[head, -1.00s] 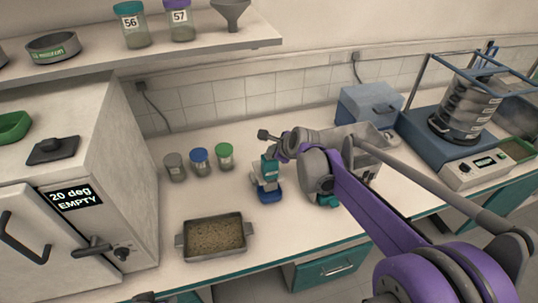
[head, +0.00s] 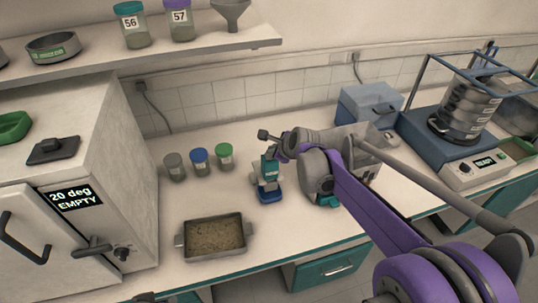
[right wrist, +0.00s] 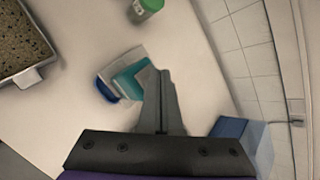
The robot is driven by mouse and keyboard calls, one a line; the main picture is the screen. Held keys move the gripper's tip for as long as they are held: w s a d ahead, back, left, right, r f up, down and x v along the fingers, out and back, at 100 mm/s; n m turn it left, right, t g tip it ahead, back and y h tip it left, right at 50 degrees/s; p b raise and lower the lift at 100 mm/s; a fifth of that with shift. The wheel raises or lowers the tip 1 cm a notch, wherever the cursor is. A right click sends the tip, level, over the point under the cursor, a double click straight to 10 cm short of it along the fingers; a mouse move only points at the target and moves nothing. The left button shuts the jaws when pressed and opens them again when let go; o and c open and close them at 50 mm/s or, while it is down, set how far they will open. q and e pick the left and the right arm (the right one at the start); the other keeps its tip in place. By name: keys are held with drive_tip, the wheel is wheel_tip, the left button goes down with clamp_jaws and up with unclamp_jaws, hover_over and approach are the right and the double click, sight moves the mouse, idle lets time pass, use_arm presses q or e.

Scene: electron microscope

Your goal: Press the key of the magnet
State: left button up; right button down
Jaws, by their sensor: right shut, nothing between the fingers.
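A small upright device with a blue base (head: 270,196) and a teal upper part (head: 269,171) stands on the bench in the middle of the head view; I take it for the magnet. In the right wrist view its teal part (right wrist: 130,80) shows just left of my fingers. My right gripper (head: 272,153) is over the device, pointing down, its fingers (right wrist: 158,75) shut and empty. The fingertips are at or close to the teal part; I cannot tell whether they touch. The key itself I cannot make out. My left gripper is not in view.
Three lidded jars (head: 200,161) stand behind left of the device. A tray of grains (head: 215,238) lies in front left. A grey machine (head: 345,160) stands close on the right, partly behind my right arm. A sieve shaker (head: 463,150) is farther right.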

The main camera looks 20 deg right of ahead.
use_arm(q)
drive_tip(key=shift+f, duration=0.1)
use_arm(e)
drive_tip(key=shift+f, duration=0.1)
idle(0.3)
drive_tip(key=shift+f+b, duration=0.3)
drive_tip(key=shift+f, duration=0.1)
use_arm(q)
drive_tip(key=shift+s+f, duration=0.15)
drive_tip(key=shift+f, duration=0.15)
use_arm(e)
drive_tip(key=shift+r, duration=0.1)
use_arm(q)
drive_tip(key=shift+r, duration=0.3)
use_arm(e)
drive_tip(key=shift+r, duration=0.4)
drive_tip(key=shift+r+p, duration=1.75)
drive_tip(key=shift+r, duration=1.35)
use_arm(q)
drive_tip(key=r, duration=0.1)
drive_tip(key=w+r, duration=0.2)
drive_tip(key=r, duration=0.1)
use_arm(e)
drive_tip(key=shift+f, duration=0.1)
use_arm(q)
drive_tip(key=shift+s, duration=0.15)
